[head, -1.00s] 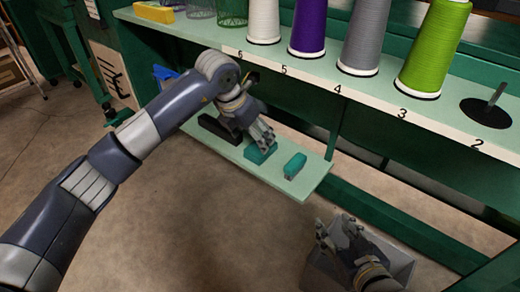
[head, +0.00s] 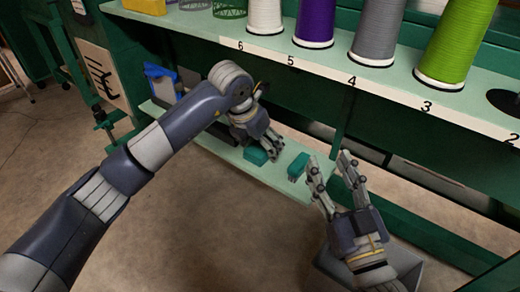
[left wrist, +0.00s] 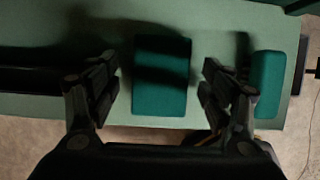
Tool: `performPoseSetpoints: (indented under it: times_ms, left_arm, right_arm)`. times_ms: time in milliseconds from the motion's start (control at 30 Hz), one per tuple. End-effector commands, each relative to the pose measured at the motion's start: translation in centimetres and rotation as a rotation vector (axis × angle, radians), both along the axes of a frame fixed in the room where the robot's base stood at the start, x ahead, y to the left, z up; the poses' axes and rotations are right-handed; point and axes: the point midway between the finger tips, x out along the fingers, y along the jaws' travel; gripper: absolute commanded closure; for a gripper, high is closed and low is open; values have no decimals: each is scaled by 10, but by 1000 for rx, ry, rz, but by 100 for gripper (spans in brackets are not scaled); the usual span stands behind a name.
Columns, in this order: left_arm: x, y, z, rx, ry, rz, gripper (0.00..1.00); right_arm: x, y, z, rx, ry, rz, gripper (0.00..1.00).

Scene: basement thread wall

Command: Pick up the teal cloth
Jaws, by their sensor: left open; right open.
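The teal cloth (head: 255,155) is a folded rectangular pad lying on the pale green lower shelf (head: 258,172). In the left wrist view the cloth (left wrist: 161,76) lies flat between the two fingers, with shadow across it. My left gripper (head: 268,148) is open just above the cloth, one finger to each side, with a visible gap to the left finger. It holds nothing. My right gripper (head: 331,170) is open and empty, fingers pointing up, in front of the shelf's right end.
A smaller teal item, seemingly a brush (head: 298,166), lies right of the cloth; it also shows in the left wrist view (left wrist: 267,84). A grey bin (head: 405,268) stands below my right gripper. Thread cones, including a purple one (head: 315,22), line the upper shelf.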

Motion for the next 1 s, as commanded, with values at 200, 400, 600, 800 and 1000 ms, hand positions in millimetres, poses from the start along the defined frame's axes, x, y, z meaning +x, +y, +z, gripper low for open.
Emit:
performPoseSetpoints:
  times_ms: [200,400,600,800,1000]
  left_arm:
    - [0,0,0,-1,1,0,27]
    - [0,0,0,-1,1,0,27]
    - [0,0,-2,-1,1,0,27]
    - [0,0,-3,-1,1,0,27]
    - [0,0,-4,-1,1,0,27]
  right_arm:
    - [0,0,0,0,-1,0,54]
    - [0,0,0,1,-3,0,54]
    - [-1,0,2,3,-13,0,54]
    - [-2,0,6,9,-32,0,54]
    - [-2,0,8,12,-42,1,54]
